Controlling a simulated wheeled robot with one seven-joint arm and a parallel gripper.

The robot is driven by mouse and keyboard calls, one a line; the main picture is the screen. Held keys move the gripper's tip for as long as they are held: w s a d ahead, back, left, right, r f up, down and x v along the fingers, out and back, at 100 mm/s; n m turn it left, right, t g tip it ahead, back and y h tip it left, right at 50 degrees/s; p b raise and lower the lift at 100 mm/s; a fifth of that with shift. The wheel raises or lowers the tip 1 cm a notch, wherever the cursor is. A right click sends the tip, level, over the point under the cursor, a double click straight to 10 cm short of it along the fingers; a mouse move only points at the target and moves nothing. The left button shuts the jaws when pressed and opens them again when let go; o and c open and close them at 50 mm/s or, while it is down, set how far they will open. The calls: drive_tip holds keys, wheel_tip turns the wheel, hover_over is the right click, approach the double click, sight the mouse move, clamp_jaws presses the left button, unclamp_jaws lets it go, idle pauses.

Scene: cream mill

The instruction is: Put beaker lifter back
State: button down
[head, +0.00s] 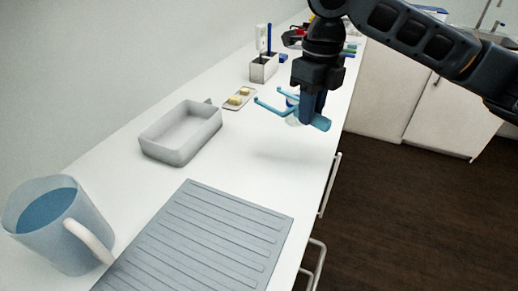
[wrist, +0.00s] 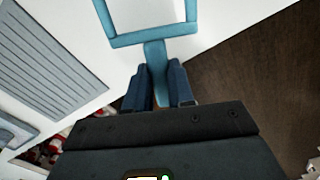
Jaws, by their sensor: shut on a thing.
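The beaker lifter (head: 270,107) is a light blue fork-like tool with prongs pointing left in the head view. My gripper (head: 312,106) is shut on its handle and holds it above the right edge of the white counter. In the wrist view my gripper (wrist: 160,85) has its two dark blue fingers on either side of the handle of the lifter (wrist: 153,40), whose frame spreads out at the top. Something pale shows behind the lifter in the head view, partly hidden by it.
A grey tray (head: 145,148), a ribbed grey mat (head: 200,240) and a jug of blue liquid (head: 58,240) stand on the counter (head: 150,120). Farther back are a small dish (head: 250,104) with yellowish pieces and a grey holder (head: 264,72). Dark floor (head: 390,220) lies right.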

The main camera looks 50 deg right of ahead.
drive_tip(key=shift+w+a+f, duration=0.2)
drive_tip(key=shift+w, duration=0.05)
hover_over(299, 159)
wheel_tip(299, 159, down, 5)
drive_tip(key=shift+f, duration=2.3)
drive_tip(key=shift+f, duration=0.1)
drive_tip(key=shift+f, duration=0.15)
drive_tip(key=c, duration=1)
unclamp_jaws()
wheel_tip(299, 159, up, 13)
drive_tip(key=shift+s+f, duration=0.15)
drive_tip(key=shift+f, duration=0.05)
